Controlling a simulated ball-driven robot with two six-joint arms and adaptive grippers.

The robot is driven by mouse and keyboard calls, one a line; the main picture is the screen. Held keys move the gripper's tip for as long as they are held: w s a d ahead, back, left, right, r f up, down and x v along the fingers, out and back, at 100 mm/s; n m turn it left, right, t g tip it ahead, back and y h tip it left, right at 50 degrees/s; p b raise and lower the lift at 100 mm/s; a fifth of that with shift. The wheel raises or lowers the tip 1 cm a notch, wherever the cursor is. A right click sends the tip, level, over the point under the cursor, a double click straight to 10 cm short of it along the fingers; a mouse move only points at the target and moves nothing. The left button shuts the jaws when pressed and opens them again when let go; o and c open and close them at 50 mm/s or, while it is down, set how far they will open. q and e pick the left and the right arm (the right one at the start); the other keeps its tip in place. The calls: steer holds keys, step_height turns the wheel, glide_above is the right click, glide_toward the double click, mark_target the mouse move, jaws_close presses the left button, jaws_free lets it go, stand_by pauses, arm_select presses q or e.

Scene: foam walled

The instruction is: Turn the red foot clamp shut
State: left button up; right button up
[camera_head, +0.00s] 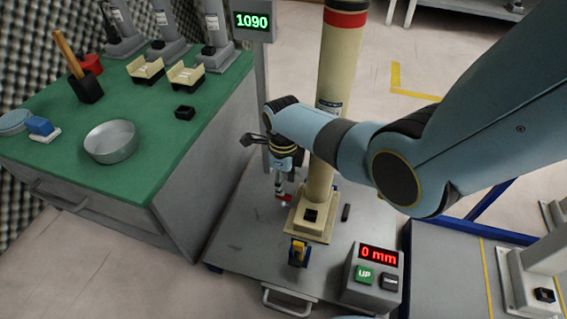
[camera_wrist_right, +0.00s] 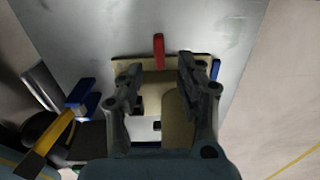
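The red foot clamp (camera_head: 284,198) shows as a small red piece at the left edge of the cream column's base plate (camera_head: 303,228). In the right wrist view its red lever (camera_wrist_right: 158,48) points away from the cream plate (camera_wrist_right: 152,92), just beyond and between my fingertips. My right gripper (camera_head: 280,188) points down close above the red clamp. In the right wrist view the right gripper (camera_wrist_right: 157,72) has its two fingers spread, with nothing held between them. Whether a finger touches the lever cannot be told. My left gripper is not in view.
The tall cream column (camera_head: 325,150) stands right of my gripper. A yellow-and-blue clamp (camera_head: 298,252) sits at the plate's front. A control box (camera_head: 373,277) reads 0 mm. A green-topped bench (camera_head: 150,165) stands left; a display (camera_head: 252,21) reads 1090.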

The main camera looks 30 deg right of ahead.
step_height(320, 180, up, 7)
stand_by(0.3)
stand_by(0.4)
